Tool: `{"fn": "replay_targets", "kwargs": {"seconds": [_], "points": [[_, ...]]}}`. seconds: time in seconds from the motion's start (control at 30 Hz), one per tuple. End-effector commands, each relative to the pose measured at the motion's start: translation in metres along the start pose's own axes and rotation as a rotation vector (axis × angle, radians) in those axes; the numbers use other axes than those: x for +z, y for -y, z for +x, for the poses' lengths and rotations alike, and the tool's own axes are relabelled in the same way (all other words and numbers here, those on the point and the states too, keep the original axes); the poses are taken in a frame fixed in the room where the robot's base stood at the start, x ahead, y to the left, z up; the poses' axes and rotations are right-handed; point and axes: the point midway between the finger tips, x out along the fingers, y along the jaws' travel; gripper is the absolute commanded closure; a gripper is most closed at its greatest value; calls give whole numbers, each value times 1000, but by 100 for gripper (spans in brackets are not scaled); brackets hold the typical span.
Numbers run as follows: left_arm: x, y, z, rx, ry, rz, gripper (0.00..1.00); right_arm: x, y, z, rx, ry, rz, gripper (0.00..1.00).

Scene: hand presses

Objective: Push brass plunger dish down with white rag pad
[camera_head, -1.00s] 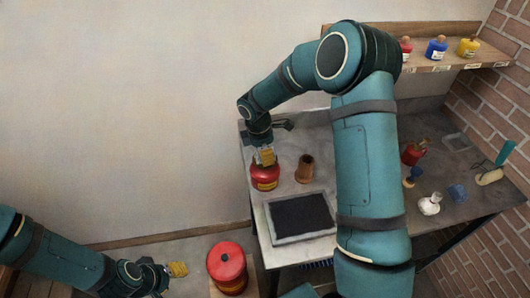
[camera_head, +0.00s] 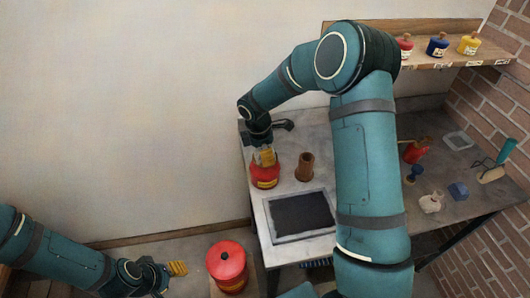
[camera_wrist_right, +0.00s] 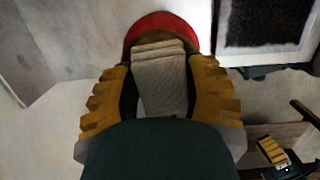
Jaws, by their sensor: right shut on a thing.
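My right gripper (camera_head: 265,157) is low over a red can with a yellow label (camera_head: 265,180), at the left end of the bench. In the right wrist view its yellow fingers (camera_wrist_right: 161,88) are shut on a folded, off-white rag pad (camera_wrist_right: 162,85). The red rim of the can (camera_wrist_right: 165,22) shows just beyond the pad, which overlaps it; I cannot tell whether they touch.
A brown cylinder (camera_head: 305,167) and a framed dark mat (camera_head: 300,215) are close by on the bench. A larger red can (camera_head: 228,266) stands lower, near my left gripper. Small items, including a blue block (camera_head: 458,191), lie on the right. A shelf holds jars (camera_head: 437,46).

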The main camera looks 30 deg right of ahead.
Motion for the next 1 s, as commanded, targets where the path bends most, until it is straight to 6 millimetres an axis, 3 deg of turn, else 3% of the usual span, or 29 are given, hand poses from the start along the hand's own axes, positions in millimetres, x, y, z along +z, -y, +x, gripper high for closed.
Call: {"fn": "replay_targets", "kwargs": {"seconds": [1.0], "points": [[1, 2, 5, 0, 0, 0, 53, -2, 0, 9, -2, 0, 0, 80]]}}
